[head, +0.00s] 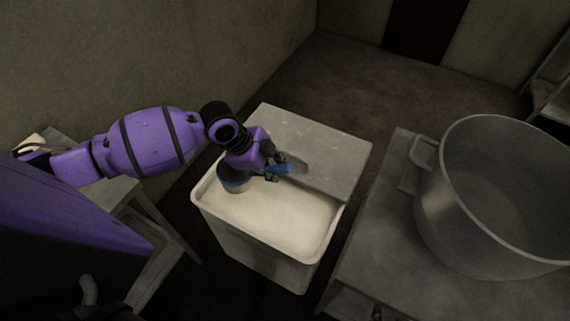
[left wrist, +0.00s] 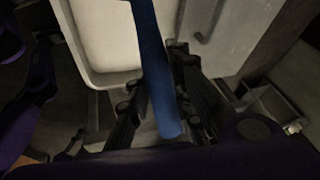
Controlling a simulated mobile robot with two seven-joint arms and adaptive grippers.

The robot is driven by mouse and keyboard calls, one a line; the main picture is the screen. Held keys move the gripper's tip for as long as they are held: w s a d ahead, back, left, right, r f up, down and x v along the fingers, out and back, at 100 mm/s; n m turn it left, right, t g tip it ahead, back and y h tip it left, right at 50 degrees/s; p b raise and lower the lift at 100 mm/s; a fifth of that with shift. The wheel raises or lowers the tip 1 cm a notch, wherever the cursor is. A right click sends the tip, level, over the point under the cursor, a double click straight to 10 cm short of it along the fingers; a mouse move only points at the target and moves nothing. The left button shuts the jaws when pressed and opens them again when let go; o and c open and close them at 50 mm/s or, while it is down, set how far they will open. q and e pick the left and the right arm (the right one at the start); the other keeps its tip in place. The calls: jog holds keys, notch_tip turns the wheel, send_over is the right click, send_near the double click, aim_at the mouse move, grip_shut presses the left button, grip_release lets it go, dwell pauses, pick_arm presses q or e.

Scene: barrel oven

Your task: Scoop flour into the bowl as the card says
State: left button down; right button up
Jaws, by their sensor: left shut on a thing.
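My left gripper (head: 274,168) is shut on the blue handle of a scoop (head: 284,169). The handle runs between the two fingers in the left wrist view (left wrist: 155,75). The scoop's rounded metal end (head: 232,184) shows beside the gripper, over the left part of the open flour bin (head: 255,255). I cannot tell whether it touches the flour (head: 285,215) or how much it holds. The flour lies broad and pale in the bin. A large metal bowl (head: 440,215), like a pot with a side handle, stands at the right. No card is visible. My right gripper is out of view.
A grey lid (head: 325,150) covers the back part of the bin. The bowl stands on a grey table (head: 370,255), with a dark gap between table and bin. Another grey stand (head: 155,225) is at the left, below my arm. Walls close off the back and left.

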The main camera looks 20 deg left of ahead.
pick_arm(q)
jog(key=shift+w, duration=0.2)
jog(key=shift+f, duration=0.35)
notch_tip(320, 180, down, 18)
jog(key=b, duration=0.8)
jog(key=shift+r+b, duration=0.2)
jog(key=shift+b, duration=0.15)
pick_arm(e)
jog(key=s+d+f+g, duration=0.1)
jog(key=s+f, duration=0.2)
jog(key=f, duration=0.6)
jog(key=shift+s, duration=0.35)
pick_arm(q)
jog(key=shift+a, duration=0.1)
